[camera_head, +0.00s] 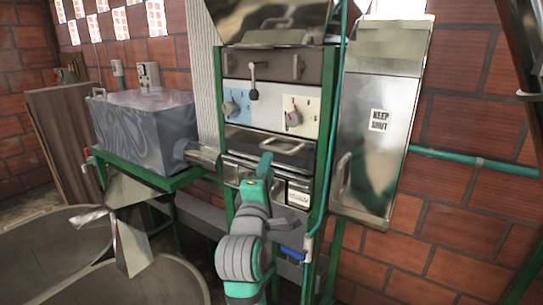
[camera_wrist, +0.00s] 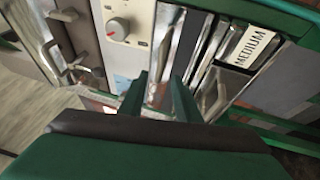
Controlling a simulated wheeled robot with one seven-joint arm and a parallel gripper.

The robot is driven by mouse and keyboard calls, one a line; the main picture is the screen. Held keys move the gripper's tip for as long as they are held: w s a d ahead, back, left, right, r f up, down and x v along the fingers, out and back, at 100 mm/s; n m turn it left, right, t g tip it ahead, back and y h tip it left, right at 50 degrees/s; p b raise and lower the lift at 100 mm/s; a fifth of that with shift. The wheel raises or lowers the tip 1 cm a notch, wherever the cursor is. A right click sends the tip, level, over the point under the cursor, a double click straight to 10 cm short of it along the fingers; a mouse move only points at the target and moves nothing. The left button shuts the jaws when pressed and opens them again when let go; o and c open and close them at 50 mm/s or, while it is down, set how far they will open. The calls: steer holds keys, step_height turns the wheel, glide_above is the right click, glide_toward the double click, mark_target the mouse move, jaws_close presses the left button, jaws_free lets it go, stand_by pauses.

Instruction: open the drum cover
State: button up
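The pulper is a steel machine in a green frame. Below its dials is a steel front panel (camera_head: 240,139) with a wide bar handle (camera_head: 282,149); no readable label marks it as the drum cover. My gripper (camera_head: 266,163) is in front of this panel, at the left part of the handle. In the wrist view, my gripper (camera_wrist: 159,80) has its two green fingers apart, with the bar handle (camera_wrist: 163,58) showing just beyond and between them. I cannot tell whether they touch it. The panel looks closed.
Above are a dial panel (camera_head: 302,105) with a lever (camera_head: 253,80) and another handled panel. A "KEEP SHUT" steel door (camera_head: 388,85) is at right. A "MEDIUM" label (camera_wrist: 258,46) sits below the handle. A grey tank (camera_head: 145,125) and round basins stand at left.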

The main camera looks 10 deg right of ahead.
mark_target(273, 151)
steer(key=shift+x, duration=3.15)
jaws_close()
